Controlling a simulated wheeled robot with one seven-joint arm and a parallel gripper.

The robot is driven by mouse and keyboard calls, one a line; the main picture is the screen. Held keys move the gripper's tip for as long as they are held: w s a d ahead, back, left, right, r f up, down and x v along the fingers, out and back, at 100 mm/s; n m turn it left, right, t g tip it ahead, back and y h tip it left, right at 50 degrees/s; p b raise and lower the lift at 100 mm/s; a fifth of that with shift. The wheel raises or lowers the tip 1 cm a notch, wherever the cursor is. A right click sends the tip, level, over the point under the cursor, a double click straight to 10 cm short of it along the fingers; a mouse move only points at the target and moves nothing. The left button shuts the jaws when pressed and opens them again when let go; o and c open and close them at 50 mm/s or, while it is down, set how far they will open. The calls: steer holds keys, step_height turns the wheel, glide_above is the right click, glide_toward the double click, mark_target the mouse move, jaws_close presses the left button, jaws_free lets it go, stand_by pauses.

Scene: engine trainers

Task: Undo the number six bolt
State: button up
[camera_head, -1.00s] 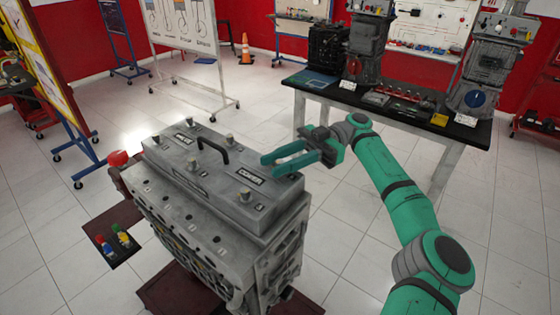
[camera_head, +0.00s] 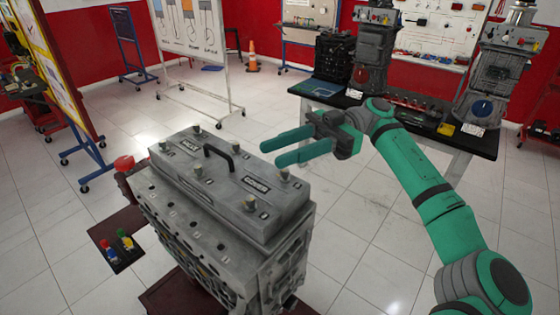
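A grey engine block (camera_head: 215,255) with a grey top cover (camera_head: 222,178) stands in the middle of the view. Several bolts stick up from the cover in two rows. The near row has bolts at the left (camera_head: 163,146), middle (camera_head: 198,170) and right (camera_head: 250,202). The far row has a left bolt (camera_head: 196,130) and a right bolt (camera_head: 285,173). The numbers beside them are too small to read. My gripper (camera_head: 272,153) is open and empty, its two green fingers pointing left. It appears above the right end of the cover, just above the far right bolt in the picture.
A black handle (camera_head: 218,155) rises from the cover's middle. A red knob (camera_head: 124,163) is at the engine's left, above a dark tray (camera_head: 128,257) with small coloured parts. A black-topped table (camera_head: 470,143) with engine parts stands behind my arm.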

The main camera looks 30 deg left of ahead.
steer(key=s+d+r, duration=0.3)
steer(key=s, duration=0.5)
steer(key=shift+d+r, duration=0.3)
steer(key=shift+r, duration=0.05)
